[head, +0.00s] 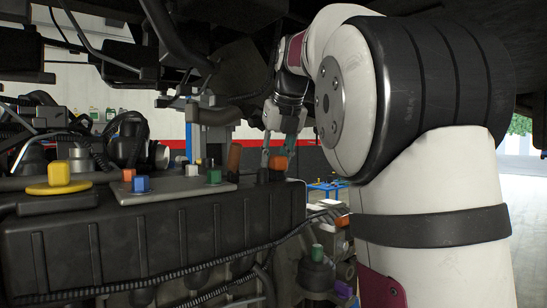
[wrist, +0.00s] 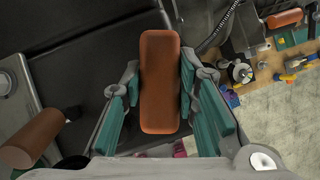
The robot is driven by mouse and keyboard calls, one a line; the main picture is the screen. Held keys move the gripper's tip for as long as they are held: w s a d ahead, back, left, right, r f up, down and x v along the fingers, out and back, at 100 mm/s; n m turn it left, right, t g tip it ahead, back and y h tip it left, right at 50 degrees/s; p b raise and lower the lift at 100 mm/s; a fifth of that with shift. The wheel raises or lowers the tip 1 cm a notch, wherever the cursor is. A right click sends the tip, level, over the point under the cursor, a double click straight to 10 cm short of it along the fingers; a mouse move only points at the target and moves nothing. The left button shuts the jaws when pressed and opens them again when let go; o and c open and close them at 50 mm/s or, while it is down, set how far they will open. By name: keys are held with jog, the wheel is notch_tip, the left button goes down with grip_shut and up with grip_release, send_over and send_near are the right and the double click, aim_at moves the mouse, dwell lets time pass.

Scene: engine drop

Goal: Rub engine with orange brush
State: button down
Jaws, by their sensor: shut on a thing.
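The engine (head: 150,240) fills the lower left of the head view, with a large dark ribbed cover. Its dark top shows at the left of the wrist view (wrist: 85,60). My gripper (head: 279,152) is at the right end of the engine top in the head view. In the wrist view, its teal fingers (wrist: 160,75) are on both sides of an orange rounded block, the orange brush (wrist: 160,100), and are shut on it. The brush shows small in the head view (head: 279,163). Its underside is hidden, so I cannot tell whether it touches the engine.
A brown-orange cylinder (head: 234,157) stands on the engine, left of my gripper; it also shows in the wrist view (wrist: 30,138). Coloured caps (head: 59,173) and hoses rise from the engine top. Dark vehicle parts hang overhead. Cluttered parts (wrist: 245,75) lie at the right.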

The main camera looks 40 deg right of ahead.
jog(key=shift+s+d+p, duration=0.15)
jog(key=shift+s+p, duration=0.3)
jog(key=shift+s, duration=2.5)
jog(key=shift+w, duration=0.1)
jog(key=shift+w+a+b, duration=0.2)
jog(key=shift+w+b, duration=0.75)
jog(key=shift+w, duration=3.1)
